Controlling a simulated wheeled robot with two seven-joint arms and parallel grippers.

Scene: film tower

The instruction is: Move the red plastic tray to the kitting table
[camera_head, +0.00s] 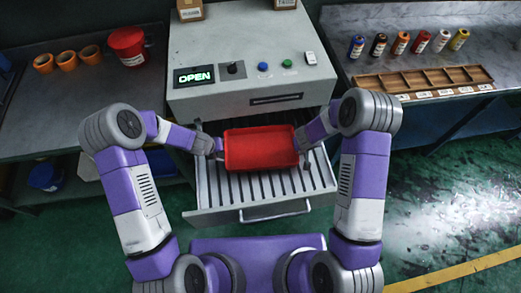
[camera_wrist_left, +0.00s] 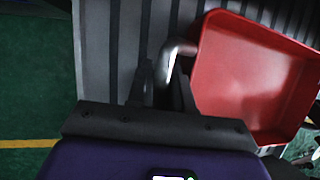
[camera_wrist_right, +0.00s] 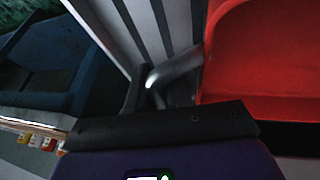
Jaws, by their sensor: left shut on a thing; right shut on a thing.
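The red plastic tray (camera_head: 261,149) is over the open slatted drawer (camera_head: 207,188) of the grey machine. It looks empty, and it also shows in the left wrist view (camera_wrist_left: 245,75) and the right wrist view (camera_wrist_right: 262,60). My left gripper (camera_head: 219,148) is shut at the tray's left end, on what looks like a grey metal handle (camera_wrist_left: 173,60). My right gripper (camera_head: 301,150) is shut at the right end on a similar handle (camera_wrist_right: 178,72). I cannot tell whether the tray rests on the slats or hangs just above them.
The grey machine (camera_head: 240,50) has a lit OPEN display (camera_head: 194,76). On the right, a table (camera_head: 420,20) holds several coloured rolls and a wooden divided rack (camera_head: 423,82). Green floor is clear at right.

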